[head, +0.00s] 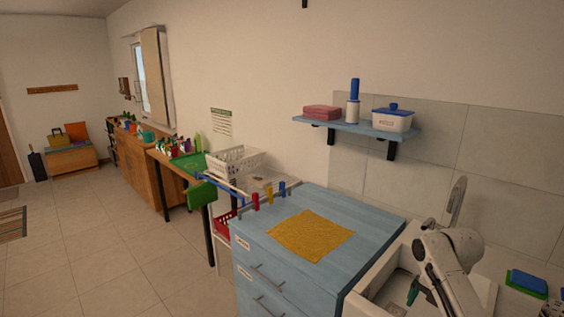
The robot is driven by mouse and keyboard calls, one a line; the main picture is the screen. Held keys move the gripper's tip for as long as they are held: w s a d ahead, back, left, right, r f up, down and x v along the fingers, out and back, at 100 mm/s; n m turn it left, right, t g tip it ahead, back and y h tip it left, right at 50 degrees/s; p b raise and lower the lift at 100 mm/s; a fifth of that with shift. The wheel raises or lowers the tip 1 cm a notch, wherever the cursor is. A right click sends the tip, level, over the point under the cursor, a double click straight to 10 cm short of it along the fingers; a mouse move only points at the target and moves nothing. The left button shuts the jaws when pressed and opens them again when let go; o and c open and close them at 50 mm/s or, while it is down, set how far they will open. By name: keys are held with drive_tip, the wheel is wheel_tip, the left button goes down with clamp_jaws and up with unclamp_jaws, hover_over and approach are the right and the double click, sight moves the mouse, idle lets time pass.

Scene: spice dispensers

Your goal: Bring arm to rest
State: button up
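Part of my white arm (448,262) shows at the lower right, bent over a pale, basin-like container. I cannot pick out my gripper or its fingertips, so I cannot see whether it holds anything. A small dark green piece (412,291) shows beside the arm, above the inside of the container. I cannot tell what it is or whether it touches the arm.
A blue drawer cabinet (368,222) with a yellow cloth (310,235) stands left of the arm. Blue and green flat items (527,282) lie at right. The tiled floor (110,245) is open at left.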

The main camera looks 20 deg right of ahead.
drive_tip(key=w+a+f+m+t, duration=0.1)
drive_tip(key=a+f+m, duration=0.15)
drive_tip(key=a, duration=0.55)
drive_tip(key=w+a+f+m+t, duration=0.1)
drive_tip(key=a+m, duration=0.2)
drive_tip(key=a, duration=0.4)
drive_tip(key=s+a+f+m+t, duration=0.1)
drive_tip(key=s+a+m, duration=0.25)
drive_tip(key=a, duration=0.25)
drive_tip(key=s+a+f+m, duration=0.1)
drive_tip(key=s+a+m, duration=0.2)
drive_tip(key=a+m, duration=0.25)
drive_tip(key=s+a+r+m+t, duration=0.1)
drive_tip(key=s+a+m, duration=0.1)
drive_tip(key=s+m, duration=0.65)
drive_tip(key=s+d+f+n+g+b, duration=0.1)
drive_tip(key=s+f+g+b, duration=0.2)
drive_tip(key=s+f+b, duration=0.7)
wheel_tip(320, 180, down, 5)
drive_tip(key=shift+s+d+r+g, duration=0.15)
drive_tip(key=shift+s+g, duration=0.15)
drive_tip(key=shift+s, duration=0.65)
